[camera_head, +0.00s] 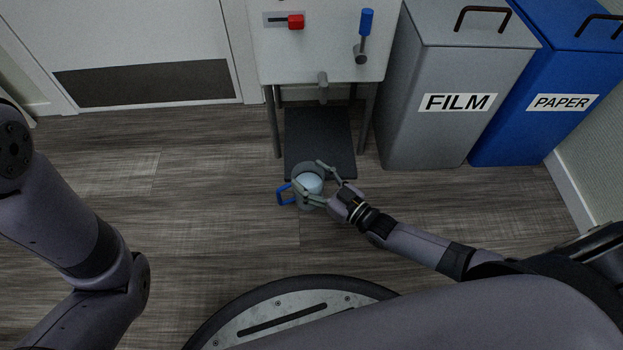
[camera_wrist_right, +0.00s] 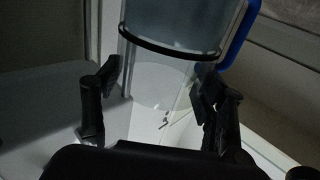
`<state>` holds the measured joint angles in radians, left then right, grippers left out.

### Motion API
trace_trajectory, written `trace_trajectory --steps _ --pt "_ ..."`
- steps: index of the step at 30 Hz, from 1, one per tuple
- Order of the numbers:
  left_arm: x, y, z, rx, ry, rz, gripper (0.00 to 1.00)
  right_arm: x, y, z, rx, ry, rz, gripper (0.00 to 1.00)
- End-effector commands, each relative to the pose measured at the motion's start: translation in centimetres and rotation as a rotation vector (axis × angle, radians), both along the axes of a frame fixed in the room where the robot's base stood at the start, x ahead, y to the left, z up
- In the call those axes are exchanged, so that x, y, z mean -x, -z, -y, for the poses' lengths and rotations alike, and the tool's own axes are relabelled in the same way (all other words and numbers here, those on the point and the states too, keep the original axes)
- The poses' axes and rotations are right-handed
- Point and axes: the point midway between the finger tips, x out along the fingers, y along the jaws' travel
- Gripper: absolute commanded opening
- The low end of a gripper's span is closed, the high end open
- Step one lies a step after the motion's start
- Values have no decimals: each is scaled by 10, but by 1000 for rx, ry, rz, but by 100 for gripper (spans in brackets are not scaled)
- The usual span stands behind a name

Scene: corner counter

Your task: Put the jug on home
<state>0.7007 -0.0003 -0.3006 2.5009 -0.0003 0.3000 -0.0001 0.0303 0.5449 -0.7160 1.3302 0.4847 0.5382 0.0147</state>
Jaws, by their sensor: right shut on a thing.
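No place marked "home" is legible.
A white dispenser stand (camera_head: 325,50) with a red lever, a blue lever and a grey spout (camera_head: 323,85) stands behind the jug. A grey FILM bin (camera_head: 440,130) and a blue PAPER bin (camera_head: 520,140) stand to its right. Floor to the left is clear.

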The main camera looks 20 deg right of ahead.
Motion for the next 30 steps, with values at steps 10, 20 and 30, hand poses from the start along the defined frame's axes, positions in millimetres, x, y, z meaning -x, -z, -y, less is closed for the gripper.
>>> trace_trajectory --steps 10,20,30 --pt "0 1 0 -1 0 1 0 0 2 0 1 0 0 70" --pt "0 1 0 -1 0 0 0 0 2 0 0 0 0 85" --pt "-1 -6 0 0 0 -1 0 5 -3 3 1 0 -3 85"
